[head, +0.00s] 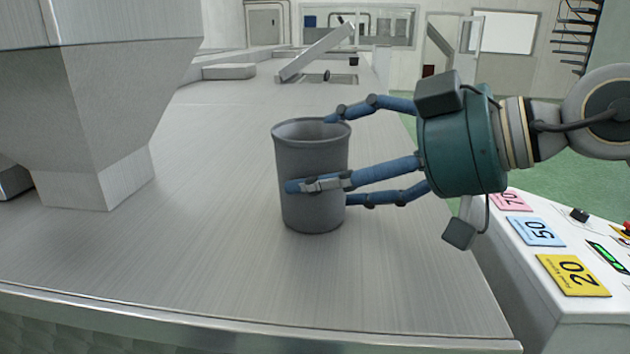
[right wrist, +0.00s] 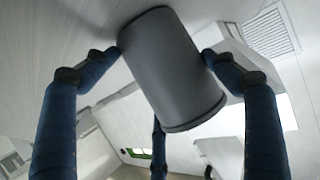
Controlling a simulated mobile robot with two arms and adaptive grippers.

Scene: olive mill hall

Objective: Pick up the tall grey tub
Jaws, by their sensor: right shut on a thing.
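The tall grey tub (head: 308,208) stands upright near the middle of the brushed metal counter (head: 215,250) in the head view. Its open rim faces up. My right gripper (head: 315,160) reaches in from the right with its blue fingers around the tub. One finger lies across the tub's front, one is at the rim on the far side, and one is low at its right side. The right wrist view also shows the tub (right wrist: 170,70) between the blue fingers. The gripper is shut on the tub. I cannot tell if its base touches the counter. My left gripper is not in view.
A large metal hopper (head: 110,100) stands on the counter at the left. A white control panel (head: 535,300) with coloured number cards is at the front right. A slanted metal piece (head: 318,52) lies farther back. The counter in front of the tub is clear.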

